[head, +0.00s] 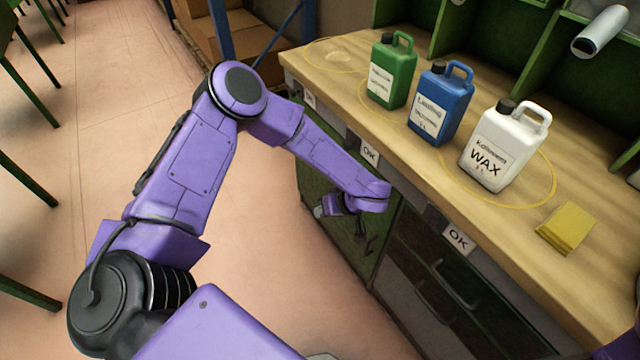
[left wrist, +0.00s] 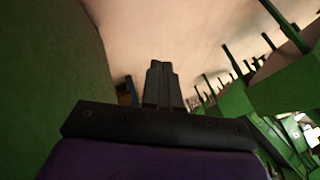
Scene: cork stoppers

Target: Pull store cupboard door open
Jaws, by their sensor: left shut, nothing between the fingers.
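The store cupboard's green door (head: 322,205) is under the counter, partly hidden by my left arm. I cannot tell for sure whether it stands ajar. My left gripper (head: 364,246) hangs low in front of the cupboard front, fingers pointing down. In the left wrist view its two dark fingers (left wrist: 160,82) are together, with nothing between them. A flat green surface (left wrist: 50,60) fills the left of that view, close beside the gripper and probably the door. No handle is clearly visible between the fingers. My right gripper is out of view.
The wooden counter (head: 400,138) above holds green (head: 391,75), blue (head: 441,105) and white (head: 500,150) canisters and a yellow pad (head: 567,228). Dark drawers (head: 440,275) are right of the gripper. Open floor (head: 270,240) lies left, with green-legged furniture (head: 30,75) beyond.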

